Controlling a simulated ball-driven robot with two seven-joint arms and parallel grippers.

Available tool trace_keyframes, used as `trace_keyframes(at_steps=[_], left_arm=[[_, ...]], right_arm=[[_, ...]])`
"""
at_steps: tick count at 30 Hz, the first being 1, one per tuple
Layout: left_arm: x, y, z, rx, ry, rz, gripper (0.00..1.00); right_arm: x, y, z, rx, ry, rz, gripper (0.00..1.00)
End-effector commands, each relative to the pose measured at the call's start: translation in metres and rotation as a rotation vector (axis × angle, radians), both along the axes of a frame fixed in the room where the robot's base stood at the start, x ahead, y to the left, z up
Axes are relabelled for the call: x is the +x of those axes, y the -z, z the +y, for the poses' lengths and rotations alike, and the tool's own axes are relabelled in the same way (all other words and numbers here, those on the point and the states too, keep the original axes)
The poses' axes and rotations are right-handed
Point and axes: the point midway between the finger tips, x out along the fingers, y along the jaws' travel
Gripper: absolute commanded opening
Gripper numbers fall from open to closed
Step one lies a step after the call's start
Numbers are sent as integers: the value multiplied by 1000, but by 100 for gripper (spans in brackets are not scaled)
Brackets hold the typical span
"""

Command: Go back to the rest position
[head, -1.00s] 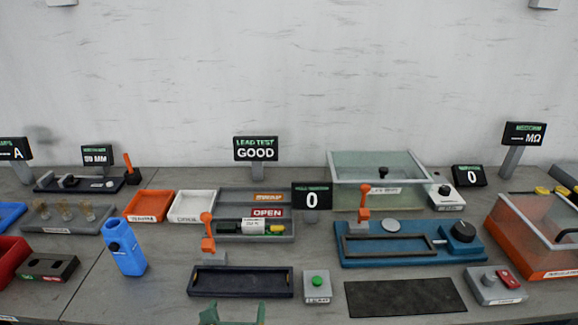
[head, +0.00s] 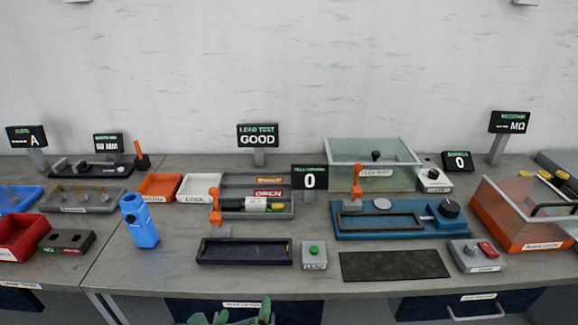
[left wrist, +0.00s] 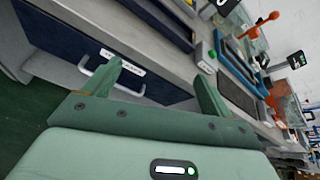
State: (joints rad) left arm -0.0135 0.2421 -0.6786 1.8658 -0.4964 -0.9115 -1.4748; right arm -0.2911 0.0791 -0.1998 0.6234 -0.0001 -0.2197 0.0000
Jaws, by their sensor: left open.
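My left gripper (head: 232,316) shows at the bottom edge of the head view, in front of the bench's front edge and below the bench top. Its green fingers also show in the left wrist view (left wrist: 158,88); they stand wide apart with nothing between them, so it is open and empty. In the left wrist view a drawer front with a handle (left wrist: 92,66) lies beyond the fingers. My right gripper is in neither view.
The bench top carries a dark tray (head: 244,252), a green-button box (head: 314,255), a black mat (head: 393,265), a blue press (head: 398,220), and a blue holder (head: 139,222). Drawers with handles (head: 475,312) are under the bench. The floor side in front of the bench looks clear.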

Motion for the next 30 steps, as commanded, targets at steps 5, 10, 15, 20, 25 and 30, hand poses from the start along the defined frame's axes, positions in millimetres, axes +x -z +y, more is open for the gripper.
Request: trace_keyframes(at_steps=[5,10,15,20,25,30], left_arm=[[-3,50,5,-301,-116,128,85],[-23,127,26,-661,-354,317,85],[-83,230,67,-1068,-797,522,85],[-191,320,114,-1385,-1365,612,85],[-318,369,148,-1483,-1845,578,85],[-405,382,159,-1398,-2049,571,85]], right_arm=[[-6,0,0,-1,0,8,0],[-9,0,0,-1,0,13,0],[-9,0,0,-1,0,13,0],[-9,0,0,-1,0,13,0],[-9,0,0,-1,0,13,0],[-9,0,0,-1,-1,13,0]])
